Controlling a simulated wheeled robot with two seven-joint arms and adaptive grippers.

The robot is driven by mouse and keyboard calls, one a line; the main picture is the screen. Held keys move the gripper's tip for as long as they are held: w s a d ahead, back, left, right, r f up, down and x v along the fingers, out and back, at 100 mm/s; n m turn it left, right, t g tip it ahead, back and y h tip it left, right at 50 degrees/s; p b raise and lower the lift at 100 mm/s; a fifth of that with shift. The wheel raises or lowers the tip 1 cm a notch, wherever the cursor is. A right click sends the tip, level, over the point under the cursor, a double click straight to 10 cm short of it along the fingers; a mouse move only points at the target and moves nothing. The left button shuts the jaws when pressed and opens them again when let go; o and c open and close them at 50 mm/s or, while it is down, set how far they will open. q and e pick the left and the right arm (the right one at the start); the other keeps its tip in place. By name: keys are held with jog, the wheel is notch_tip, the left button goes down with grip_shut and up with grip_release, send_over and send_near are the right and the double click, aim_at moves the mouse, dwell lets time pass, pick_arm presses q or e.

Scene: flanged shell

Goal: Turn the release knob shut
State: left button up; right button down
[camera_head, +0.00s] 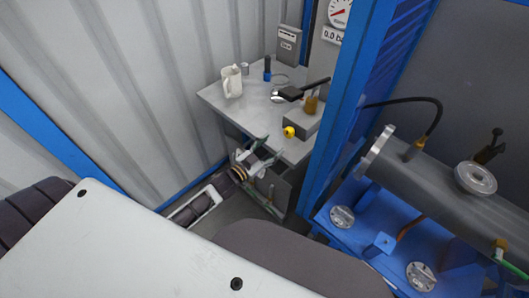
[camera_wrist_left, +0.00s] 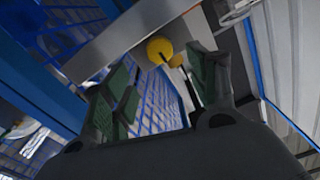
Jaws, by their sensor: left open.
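The release knob, a small yellow ball-like knob (camera_head: 289,131), sits on the front of a grey box (camera_head: 301,122) at the right edge of the bench. In the left wrist view the yellow knob (camera_wrist_left: 160,50) appears beyond the fingertips, roughly between them, with a gap. A smaller yellowish part shows just beside it. My left gripper (camera_head: 272,172) is open and empty, below and left of the knob, in front of the bench edge. Its green-padded fingers (camera_wrist_left: 163,66) are spread apart in the wrist view. My right gripper is not in view.
The grey bench (camera_head: 223,100) carries a white jug (camera_head: 232,82), a blue-and-black item (camera_head: 267,69) and a black-handled tool (camera_head: 290,94). A blue post (camera_head: 345,110) stands right of the bench. A flanged grey vessel (camera_head: 447,178) lies beyond it on a blue frame.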

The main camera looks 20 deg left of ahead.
pick_arm(q)
jog(key=shift+v, duration=1.45)
